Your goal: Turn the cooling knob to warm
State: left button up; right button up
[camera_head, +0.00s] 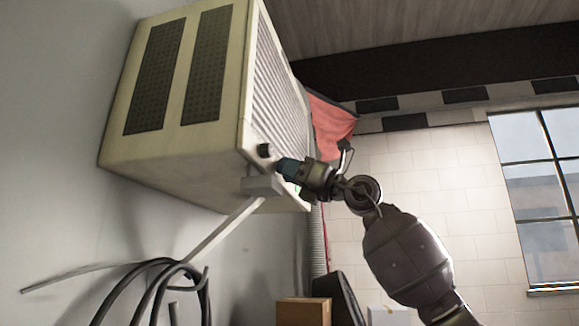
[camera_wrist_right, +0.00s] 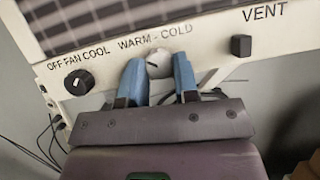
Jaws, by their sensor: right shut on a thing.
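The cooling knob (camera_wrist_right: 158,68) is a pale round knob under the "WARM - COLD" lettering in the right wrist view. My right gripper (camera_wrist_right: 160,75) has its two blue fingers on either side of it and is shut on it. A small mark shows on the knob's face, but I cannot tell clearly which way it points. In the head view, my right gripper (camera_head: 285,167) reaches the lower front of the cooler (camera_head: 226,120), and its fingers hide the knob there. My left gripper is not in view.
A black knob (camera_wrist_right: 79,82) under "OFF FAN COOL" sits left of the fingers, and a square black knob (camera_wrist_right: 241,45) by "VENT" sits to the right. A grey bracket (camera_head: 262,186) supports the cooler from below. Black hoses (camera_head: 150,290) hang at lower left.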

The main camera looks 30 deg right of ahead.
pick_arm(q)
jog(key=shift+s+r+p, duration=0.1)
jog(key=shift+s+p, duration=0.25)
jog(key=shift+p, duration=0.05)
pick_arm(e)
jog(key=shift+w+d+n+g+y, duration=0.1)
jog(key=shift+n+g+y, duration=0.7)
jog(key=shift+n, duration=1.1)
jog(key=shift+w+d+n+g+y, duration=0.1)
jog(key=shift+n+g+y, duration=0.45)
jog(key=shift+n+g, duration=0.95)
jog(key=shift+w+n+g+y, duration=0.1)
jog(key=shift+n+g+y, duration=0.5)
jog(key=shift+n, duration=2)
jog(key=o, duration=0.9)
jog(key=shift+s+d, duration=0.1)
pick_arm(q)
jog(key=b, duration=0.1)
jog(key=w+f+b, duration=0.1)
jog(key=b, duration=0.1)
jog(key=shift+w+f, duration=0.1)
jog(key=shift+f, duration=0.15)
pick_arm(e)
jog(key=v, duration=1)
jog(key=shift+s+d+f, duration=0.15)
jog(key=shift+d, duration=0.05)
